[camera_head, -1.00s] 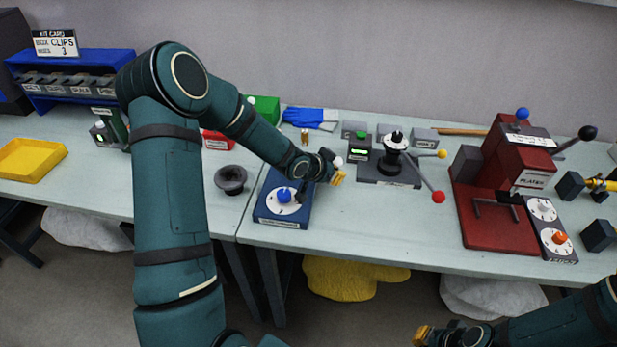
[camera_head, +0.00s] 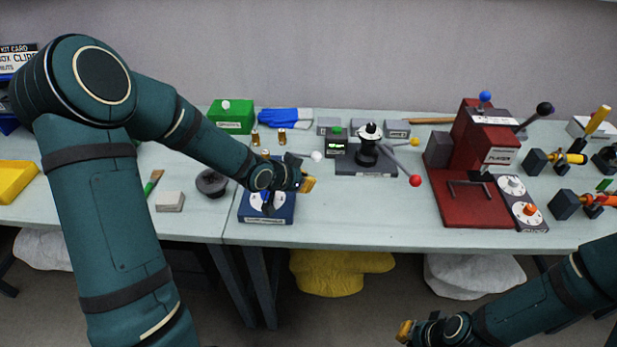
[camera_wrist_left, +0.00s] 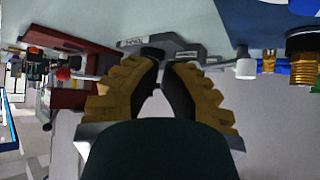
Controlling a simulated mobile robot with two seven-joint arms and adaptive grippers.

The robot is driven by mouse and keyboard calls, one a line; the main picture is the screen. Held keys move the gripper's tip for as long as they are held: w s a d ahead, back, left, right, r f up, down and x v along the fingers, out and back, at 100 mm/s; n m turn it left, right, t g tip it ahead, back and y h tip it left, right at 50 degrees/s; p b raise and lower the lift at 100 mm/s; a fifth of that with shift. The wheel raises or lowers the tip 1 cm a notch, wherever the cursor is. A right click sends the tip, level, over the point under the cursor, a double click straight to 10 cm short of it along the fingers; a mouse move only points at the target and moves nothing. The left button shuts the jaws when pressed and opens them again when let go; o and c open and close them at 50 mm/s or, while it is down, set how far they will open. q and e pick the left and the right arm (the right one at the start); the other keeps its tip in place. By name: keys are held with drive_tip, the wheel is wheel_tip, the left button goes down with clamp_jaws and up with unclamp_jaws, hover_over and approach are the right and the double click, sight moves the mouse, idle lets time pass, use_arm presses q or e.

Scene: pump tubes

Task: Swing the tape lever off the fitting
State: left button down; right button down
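A black hub (camera_head: 367,146) on a dark base carries thin levers. One ends in a red knob (camera_head: 415,181), one in a yellow knob (camera_head: 414,142). A white knob (camera_head: 316,156) is left of the hub; what bears it is unclear. No readable label shows which lever is the tape lever. Brass fittings (camera_head: 282,137) stand left of it. My left gripper (camera_head: 308,184) is just in front of the white knob, apart from it. In the wrist view its yellow fingers (camera_wrist_left: 163,78) have a narrow, empty gap. My right gripper (camera_head: 405,332) is low at the front, its opening unclear.
A blue box with a dial (camera_head: 268,214) lies under my left gripper. A green-button device (camera_head: 336,146) stands beside the hub. A red press (camera_head: 470,200) stands to the right, a dark round dish (camera_head: 211,183) to the left. The table front between box and press is clear.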

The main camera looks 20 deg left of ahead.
use_arm(q)
drive_tip(key=shift+s+r, duration=0.9)
drive_tip(key=shift+s, duration=0.2)
drive_tip(key=shift+s, duration=0.1)
